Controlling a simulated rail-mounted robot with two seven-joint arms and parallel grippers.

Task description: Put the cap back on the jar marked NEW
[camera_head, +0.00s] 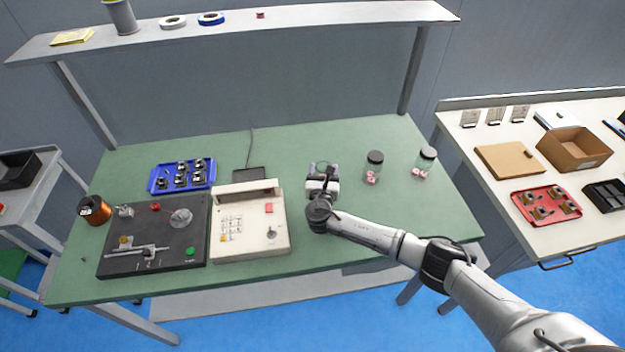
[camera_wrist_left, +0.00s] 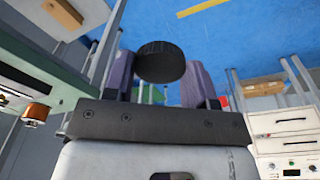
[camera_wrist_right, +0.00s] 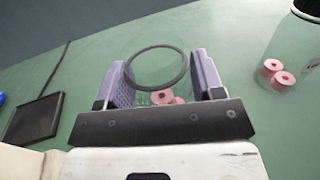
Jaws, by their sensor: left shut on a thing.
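A round black cap (camera_wrist_left: 160,62) is between the fingers of my left gripper (camera_wrist_left: 158,75), which is shut on it. That gripper shows only in the left wrist view, above the floor beside the table. My right gripper (camera_head: 321,183) is low over the green table. In the right wrist view, its purple-padded fingers (camera_wrist_right: 163,80) stand on either side of an uncapped clear jar (camera_wrist_right: 158,66) with pink rolls inside. Whether they press on the glass is unclear. The gripper hides most of this jar in the head view. No NEW marking is readable.
Two jars with dark caps, a near one (camera_head: 373,168) and a farther one (camera_head: 425,163), stand right of my right gripper. A cream box (camera_head: 247,238), a black fixture (camera_head: 160,225) and a blue tray (camera_head: 207,183) occupy the table's left. A shelf (camera_head: 300,22) spans the back.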

